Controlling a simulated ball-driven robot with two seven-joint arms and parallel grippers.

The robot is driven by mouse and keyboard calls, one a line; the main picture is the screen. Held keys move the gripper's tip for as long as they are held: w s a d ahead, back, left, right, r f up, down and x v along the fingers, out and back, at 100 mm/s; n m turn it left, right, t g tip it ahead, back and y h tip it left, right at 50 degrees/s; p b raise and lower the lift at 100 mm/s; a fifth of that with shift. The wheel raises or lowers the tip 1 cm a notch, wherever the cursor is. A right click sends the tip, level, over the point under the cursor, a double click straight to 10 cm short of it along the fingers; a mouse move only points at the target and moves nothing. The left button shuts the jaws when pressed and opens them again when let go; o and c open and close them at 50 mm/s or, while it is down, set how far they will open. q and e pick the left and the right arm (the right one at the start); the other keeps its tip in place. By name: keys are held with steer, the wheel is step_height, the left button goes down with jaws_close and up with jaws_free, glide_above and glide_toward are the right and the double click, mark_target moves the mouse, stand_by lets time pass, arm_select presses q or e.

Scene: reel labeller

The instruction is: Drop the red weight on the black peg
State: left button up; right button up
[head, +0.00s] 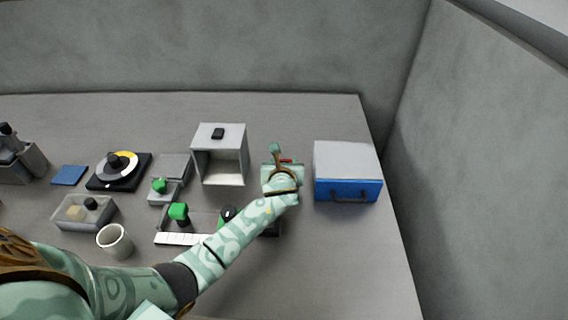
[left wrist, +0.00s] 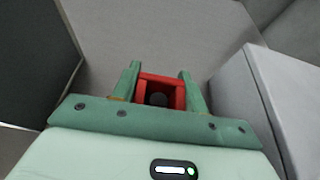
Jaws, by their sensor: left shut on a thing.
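The red weight (left wrist: 146,92) is a red square frame in the left wrist view, held between the two green fingers of my left gripper (left wrist: 158,90). A dark round shape (left wrist: 158,99) shows inside the red frame. It may be the black peg, but I cannot tell whether the weight is around it or above it. My right gripper is not in view.
A grey open-front box (head: 219,133) stands left of my left gripper, and a blue case with a grey lid (head: 346,158) stands close on its right. A white cup (head: 115,240), a clear bin (head: 72,222) and a dial (head: 118,168) are further left. The front right table is clear.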

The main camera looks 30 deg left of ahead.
arm_select(q)
steer(key=shift+f, duration=0.15)
steer(key=o, duration=1.2)
steer(key=shift+s+d+r, duration=0.1)
steer(key=shift+s+r, duration=0.1)
steer(key=shift+r, duration=0.15)
steer(key=p+v, duration=0.4)
steer(key=v, duration=0.6)
steer(key=shift+s+r, duration=0.15)
steer(key=shift+s, duration=0.05)
steer(key=shift+s+d+r+p, duration=0.1)
steer(key=shift+s+d+p, duration=0.2)
steer(key=shift+s, duration=0.15)
